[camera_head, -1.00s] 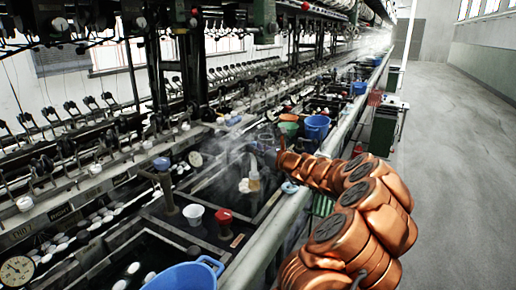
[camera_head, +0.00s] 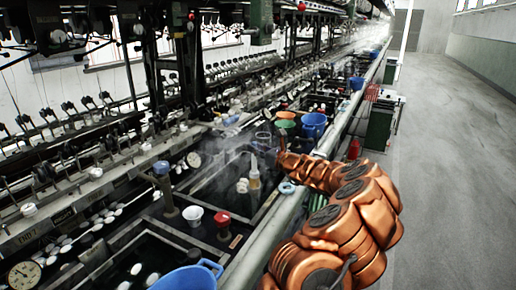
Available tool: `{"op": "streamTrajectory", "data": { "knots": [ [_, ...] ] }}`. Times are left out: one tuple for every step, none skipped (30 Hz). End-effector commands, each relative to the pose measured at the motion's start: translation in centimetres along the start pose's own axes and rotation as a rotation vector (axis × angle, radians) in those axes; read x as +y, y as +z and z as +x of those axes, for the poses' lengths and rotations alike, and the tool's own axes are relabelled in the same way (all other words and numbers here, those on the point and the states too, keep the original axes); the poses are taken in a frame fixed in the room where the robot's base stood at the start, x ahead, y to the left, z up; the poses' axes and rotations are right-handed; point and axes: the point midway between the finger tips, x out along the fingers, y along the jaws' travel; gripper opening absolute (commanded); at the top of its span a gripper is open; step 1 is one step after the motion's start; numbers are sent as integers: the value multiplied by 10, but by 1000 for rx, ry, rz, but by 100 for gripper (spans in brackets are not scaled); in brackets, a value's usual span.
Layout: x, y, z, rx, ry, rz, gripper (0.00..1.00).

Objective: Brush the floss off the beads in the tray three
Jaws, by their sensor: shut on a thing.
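My gripper (camera_head: 262,150), at the end of my copper-coloured arm, hangs over a dark, steaming basin in the middle of the view. It is small and partly lost in the steam. It is shut on a pale, tan-ended brush (camera_head: 254,178) that points down into the basin. A few white beads (camera_head: 242,186) lie just left of the brush tip; I cannot tell whether they touch it. Floss on them is too fine to make out. The basin's tray (camera_head: 209,246) has a dark rim. I cannot read which tray is number three.
A white cup (camera_head: 193,214) and a red-topped knob (camera_head: 222,219) stand on the near divider. A blue bucket (camera_head: 188,278) is at the front. Blue (camera_head: 314,124) and green (camera_head: 286,124) containers stand beyond my gripper. The aisle (camera_head: 455,150) at right is clear.

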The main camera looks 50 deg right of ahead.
Motion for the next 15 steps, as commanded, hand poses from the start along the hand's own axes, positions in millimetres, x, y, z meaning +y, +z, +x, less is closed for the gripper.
{"op": "streamTrajectory", "data": {
  "knots": [
    [3, 1, 3, -2, 2, 0, 0],
    [4, 0, 4, -2, 2, 1, 0],
    [6, 0, 3, -3, 1, 1, 0],
    [8, 0, 3, -3, 1, 2, 0],
    [9, 0, 3, -4, 1, 1, 0],
    [12, 0, 4, -4, 2, 1, 0],
    [12, 3, 3, -2, 1, 0, 0],
    [11, 6, 3, -1, 0, -1, 0],
    [11, 8, 3, -1, 0, -1, 0],
    [11, 10, 3, -1, 0, -1, 0],
    [11, 12, 2, -1, 0, 0, 0],
    [11, 14, 2, -1, 0, 0, 0],
    [11, 16, 2, -1, 0, 0, 0],
    [11, 17, 2, -1, 0, 0, 0],
    [11, 20, 2, -1, 1, 0, 0]
  ]
}}
